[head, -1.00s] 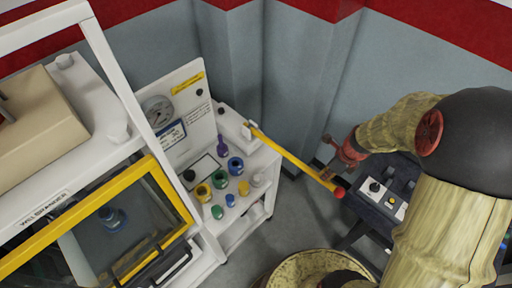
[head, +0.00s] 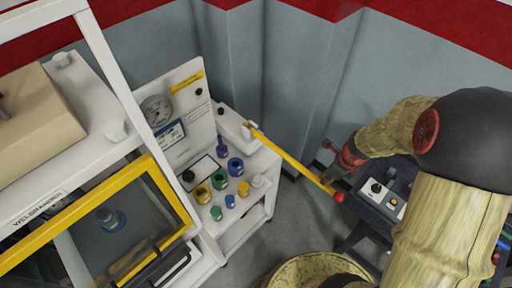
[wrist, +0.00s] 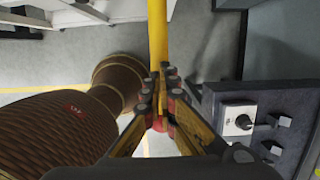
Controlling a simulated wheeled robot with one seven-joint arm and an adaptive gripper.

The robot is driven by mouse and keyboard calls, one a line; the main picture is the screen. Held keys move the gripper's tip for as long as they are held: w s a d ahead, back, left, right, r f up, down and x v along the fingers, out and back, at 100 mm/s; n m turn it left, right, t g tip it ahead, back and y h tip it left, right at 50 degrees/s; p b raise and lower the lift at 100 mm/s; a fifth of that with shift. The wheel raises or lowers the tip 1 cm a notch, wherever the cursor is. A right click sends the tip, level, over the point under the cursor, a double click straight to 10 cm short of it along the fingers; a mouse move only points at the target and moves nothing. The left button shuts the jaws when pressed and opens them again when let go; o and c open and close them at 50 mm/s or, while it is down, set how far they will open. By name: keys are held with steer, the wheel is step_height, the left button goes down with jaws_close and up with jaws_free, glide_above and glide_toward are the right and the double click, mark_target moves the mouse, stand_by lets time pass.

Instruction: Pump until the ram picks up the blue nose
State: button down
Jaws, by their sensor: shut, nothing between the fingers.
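The yellow pump lever (head: 290,160) runs from a white pump block (head: 232,124) on the cart and ends in a red knob (head: 338,197). My gripper (head: 328,176) is at the knob end of the lever. In the wrist view its fingertips (wrist: 159,95) are close together over the yellow lever (wrist: 157,35), with the red knob partly hidden between the fingers. The gripper is shut and holds nothing. A blue nose-like part (head: 110,219) shows behind the yellow-framed guard (head: 160,173) of the white press. The ram is not clearly visible; I cannot tell whether it touches this part.
The white cart holds a pressure gauge (head: 155,110) and several coloured rings and plugs, including a blue ring (head: 235,166). A dark control box (head: 382,195) with a knob stands at the right, close to my gripper. Grey walls stand behind; some floor is clear.

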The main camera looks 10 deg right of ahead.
steer(key=shift+f, duration=0.3)
steer(key=shift+f+b, duration=0.35)
steer(key=shift+s+f+b, duration=0.15)
steer(key=shift+f+b, duration=1.35)
steer(key=shift+f, duration=1)
